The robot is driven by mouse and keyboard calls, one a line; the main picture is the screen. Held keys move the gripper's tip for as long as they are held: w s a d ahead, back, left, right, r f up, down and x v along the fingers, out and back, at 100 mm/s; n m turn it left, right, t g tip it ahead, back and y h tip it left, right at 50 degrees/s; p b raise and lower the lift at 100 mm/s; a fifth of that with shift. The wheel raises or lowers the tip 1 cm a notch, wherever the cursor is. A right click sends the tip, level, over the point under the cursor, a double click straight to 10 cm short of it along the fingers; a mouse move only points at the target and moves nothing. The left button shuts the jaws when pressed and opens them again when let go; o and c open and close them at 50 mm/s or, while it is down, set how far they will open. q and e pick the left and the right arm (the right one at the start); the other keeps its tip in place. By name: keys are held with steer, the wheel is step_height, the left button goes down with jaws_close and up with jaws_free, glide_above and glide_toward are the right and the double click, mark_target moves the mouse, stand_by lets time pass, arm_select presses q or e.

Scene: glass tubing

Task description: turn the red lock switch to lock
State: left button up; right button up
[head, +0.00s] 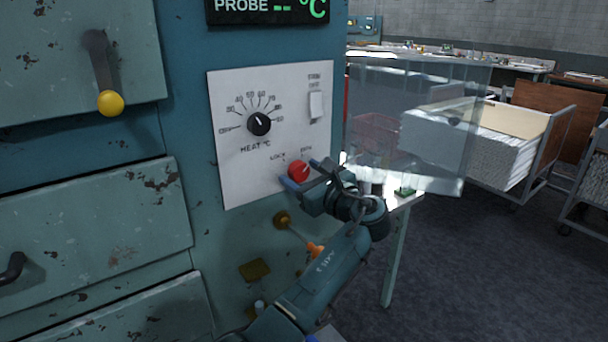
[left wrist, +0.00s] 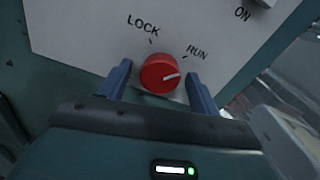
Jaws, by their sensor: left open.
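The red lock switch (head: 298,171) is a round knob low on the white control panel (head: 232,177). In the left wrist view the red knob (left wrist: 161,73) has a white pointer line aimed right and slightly up, toward the RUN side. The LOCK label is at its upper left. My left gripper (head: 306,176) is at the knob. In the left wrist view its blue fingers (left wrist: 158,85) stand open, one on each side of the knob, with a visible gap on each side. My right gripper is not in view.
A black heat dial (head: 259,124) and a white rocker switch (head: 316,105) sit above on the panel. A glass-like clear sheet (head: 415,125) stands to the right. A yellow-knobbed lever (head: 110,103) is on the left. Carts with white stacks (head: 465,150) stand farther right.

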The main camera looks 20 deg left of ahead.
arm_select(q)
steer(key=shift+c, duration=0.5)
steer(key=c, duration=0.9)
